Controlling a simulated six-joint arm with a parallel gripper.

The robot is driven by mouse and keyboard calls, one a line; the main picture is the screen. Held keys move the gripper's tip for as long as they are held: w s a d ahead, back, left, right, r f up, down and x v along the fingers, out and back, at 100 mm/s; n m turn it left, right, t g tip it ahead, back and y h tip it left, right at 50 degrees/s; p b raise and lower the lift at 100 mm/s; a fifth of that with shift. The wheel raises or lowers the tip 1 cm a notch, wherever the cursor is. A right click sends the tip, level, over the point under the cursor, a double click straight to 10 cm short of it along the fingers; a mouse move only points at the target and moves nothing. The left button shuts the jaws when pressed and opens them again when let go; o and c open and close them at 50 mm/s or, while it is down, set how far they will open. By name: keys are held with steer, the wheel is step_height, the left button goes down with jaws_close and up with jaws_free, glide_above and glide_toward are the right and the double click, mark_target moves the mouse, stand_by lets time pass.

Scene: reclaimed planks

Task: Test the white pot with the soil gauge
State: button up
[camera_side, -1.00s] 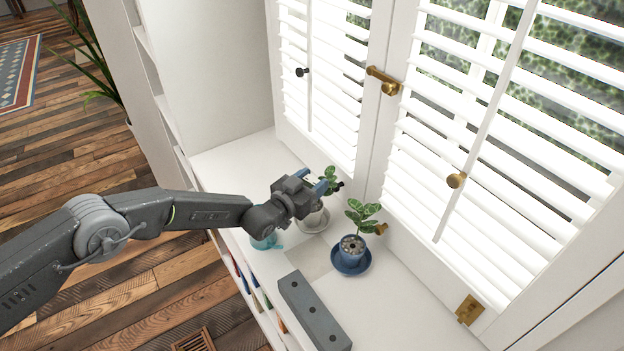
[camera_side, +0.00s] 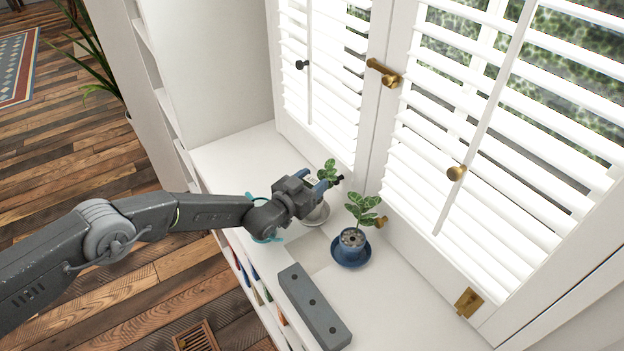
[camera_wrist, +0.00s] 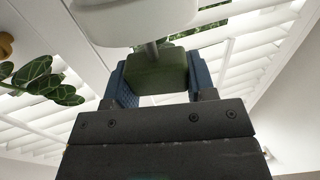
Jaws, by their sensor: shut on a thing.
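My gripper (camera_side: 330,184) has blue fingers and is over the white pot (camera_side: 317,214) in the side view. It is shut on the soil gauge. In the wrist view the gauge's green part (camera_wrist: 157,76) is between the fingers, with a metal stem and a rounded white part, seemingly its head, beyond. A pale marked face (camera_side: 311,181) shows by the fingers in the side view. The white pot stands on a pale saucer, its leafy plant (camera_side: 328,170) just behind the fingers. My gripper hides its rim and soil, so I cannot tell whether the probe touches soil.
A blue pot (camera_side: 352,243) with a plant stands on a blue saucer (camera_side: 353,260) to the right. A grey block with holes (camera_side: 313,305) lies in front. A teal object (camera_side: 268,240) is partly behind my wrist. Shutters with a brass latch (camera_side: 384,74) rise behind.

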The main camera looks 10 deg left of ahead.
steer(key=shift+f, duration=0.2)
stand_by(0.3)
steer(key=o, duration=1)
steer(key=shift+o, duration=0.2)
steer(key=shift+r, duration=0.1)
